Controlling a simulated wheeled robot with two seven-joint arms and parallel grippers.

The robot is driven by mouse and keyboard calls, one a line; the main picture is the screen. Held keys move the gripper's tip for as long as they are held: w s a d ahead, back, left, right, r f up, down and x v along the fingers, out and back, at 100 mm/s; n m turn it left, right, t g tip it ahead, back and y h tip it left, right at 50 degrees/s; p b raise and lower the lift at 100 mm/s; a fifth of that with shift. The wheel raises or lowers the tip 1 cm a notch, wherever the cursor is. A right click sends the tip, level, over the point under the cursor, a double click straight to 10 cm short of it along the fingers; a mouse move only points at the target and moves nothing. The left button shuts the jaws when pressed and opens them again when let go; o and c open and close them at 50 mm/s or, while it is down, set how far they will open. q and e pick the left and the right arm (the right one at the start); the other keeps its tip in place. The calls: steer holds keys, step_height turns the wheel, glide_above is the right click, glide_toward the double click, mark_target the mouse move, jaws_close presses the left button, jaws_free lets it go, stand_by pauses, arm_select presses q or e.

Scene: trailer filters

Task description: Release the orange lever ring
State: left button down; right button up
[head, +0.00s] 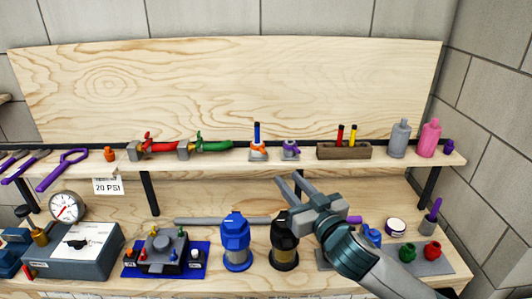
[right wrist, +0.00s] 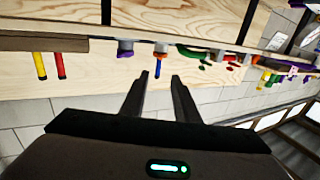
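The orange lever ring (head: 258,149) sits on a pale block on the upper shelf, with a blue upright lever (head: 257,133) rising from it. In the right wrist view, which is upside down, the orange ring (right wrist: 160,55) and the blue lever (right wrist: 157,74) show just beyond the fingertips. My right gripper (head: 289,183) is open and empty, below and to the right of the ring in the head view. Its two fingers (right wrist: 160,78) are apart in the wrist view, with nothing between them. My left gripper is not in view.
A purple-ringed fitting (head: 290,149) stands close right of the orange ring. Red and green valves (head: 182,149) lie to the left; a wooden block (head: 344,151) with red and yellow pegs is to the right. Blue (head: 236,240) and black (head: 284,245) filters stand on the lower bench.

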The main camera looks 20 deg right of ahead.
mark_target(264, 152)
steer(key=w+p, duration=0.1)
steer(key=w, duration=0.3)
steer(key=w+a+p, duration=0.1)
steer(key=w+p, duration=0.1)
steer(key=w, duration=0.3)
steer(key=w+p, duration=0.1)
steer(key=w, duration=0.3)
steer(key=shift+w+a+r, duration=0.1)
steer(key=shift+w+a, duration=0.1)
steer(key=shift+a, duration=0.15)
steer(key=shift+w+a+p, duration=0.1)
steer(key=shift+w+p, duration=0.2)
steer(key=shift+w, duration=0.45)
steer(key=shift+c, duration=0.7)
jaws_close()
